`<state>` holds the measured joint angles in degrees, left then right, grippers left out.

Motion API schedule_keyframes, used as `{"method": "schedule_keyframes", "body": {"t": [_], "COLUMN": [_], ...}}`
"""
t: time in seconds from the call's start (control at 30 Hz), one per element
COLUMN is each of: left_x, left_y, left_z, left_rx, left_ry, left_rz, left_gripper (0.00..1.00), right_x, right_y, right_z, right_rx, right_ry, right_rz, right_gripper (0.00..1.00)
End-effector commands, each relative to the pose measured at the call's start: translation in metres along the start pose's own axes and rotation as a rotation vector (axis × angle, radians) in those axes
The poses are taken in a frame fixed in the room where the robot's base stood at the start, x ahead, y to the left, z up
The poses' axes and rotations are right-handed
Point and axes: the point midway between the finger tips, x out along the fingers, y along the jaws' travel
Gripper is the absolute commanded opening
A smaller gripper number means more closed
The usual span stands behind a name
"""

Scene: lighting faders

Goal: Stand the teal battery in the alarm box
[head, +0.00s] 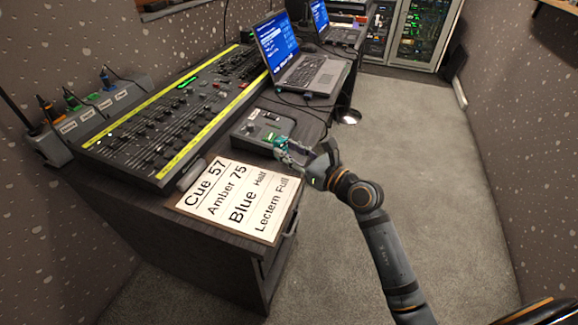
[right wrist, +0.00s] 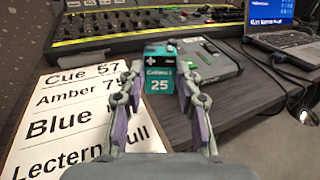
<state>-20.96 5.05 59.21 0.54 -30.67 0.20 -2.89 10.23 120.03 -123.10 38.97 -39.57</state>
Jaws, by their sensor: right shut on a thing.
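My right gripper (head: 290,155) is shut on the teal battery (head: 281,143), at the desk's right edge in the head view. In the right wrist view the battery (right wrist: 159,82) sits upright between the two fingertips (right wrist: 160,92), its face showing "25" and a dark upper part. A low grey box (head: 250,131), which looks like the alarm box, lies on the desk just beyond the gripper. It also shows behind the battery in the right wrist view (right wrist: 222,68). Whether the battery touches the box cannot be told. My left gripper is not in view.
A white cue card (head: 220,208) lies on the desk in front of the box. The fader console (head: 150,135) with yellow strips fills the left. A laptop (head: 312,75) stands behind the box, with cables by it. The grey floor (head: 420,160) on the right is clear.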

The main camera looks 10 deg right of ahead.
Motion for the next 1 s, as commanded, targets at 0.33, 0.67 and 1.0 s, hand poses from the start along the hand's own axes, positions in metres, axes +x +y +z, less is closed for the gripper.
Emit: {"method": "schedule_keyframes", "body": {"t": [0.33, 0.67, 1.0], "left_x": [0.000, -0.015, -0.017], "left_y": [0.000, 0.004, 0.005], "left_z": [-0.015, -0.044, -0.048], "left_rx": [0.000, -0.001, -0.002], "left_ry": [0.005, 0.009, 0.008], "left_rz": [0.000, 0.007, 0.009], "left_gripper": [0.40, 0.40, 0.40], "right_x": [0.013, 0.018, 0.018], "right_y": [-0.013, -0.017, -0.017], "right_z": [-0.023, -0.057, -0.059], "right_rx": [-0.001, -0.001, -0.002], "right_ry": [-0.001, -0.002, -0.001], "right_rz": [0.000, 0.000, 0.000], "right_gripper": [0.01, 0.01, 0.01]}}
